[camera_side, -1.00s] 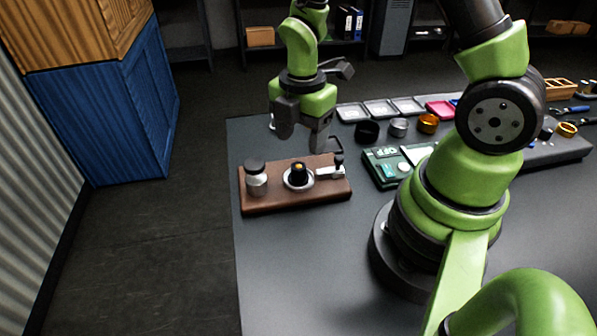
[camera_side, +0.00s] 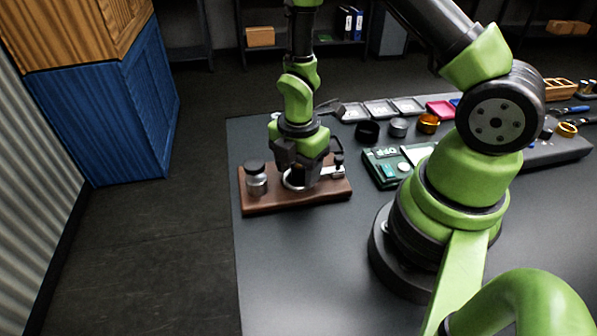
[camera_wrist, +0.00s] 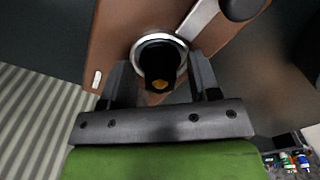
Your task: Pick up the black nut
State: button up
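My gripper (camera_side: 298,174) points down over this ring in the side view and hides most of the black piece. In the wrist view my gripper (camera_wrist: 160,74) is open, with one finger on each side of the black piece. Gaps show between the fingers and the piece, and nothing is held.
A silver canister with a black top (camera_side: 256,178) stands left on the board. A metal bar with a black knob (camera_side: 337,160) is close on the right. A green board (camera_side: 380,170), a loose black ring (camera_side: 367,131), a silver ring (camera_side: 398,127) and a gold ring (camera_side: 428,123) lie further right.

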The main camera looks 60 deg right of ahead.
jog(key=c, duration=0.9)
jog(key=shift+o, duration=0.2)
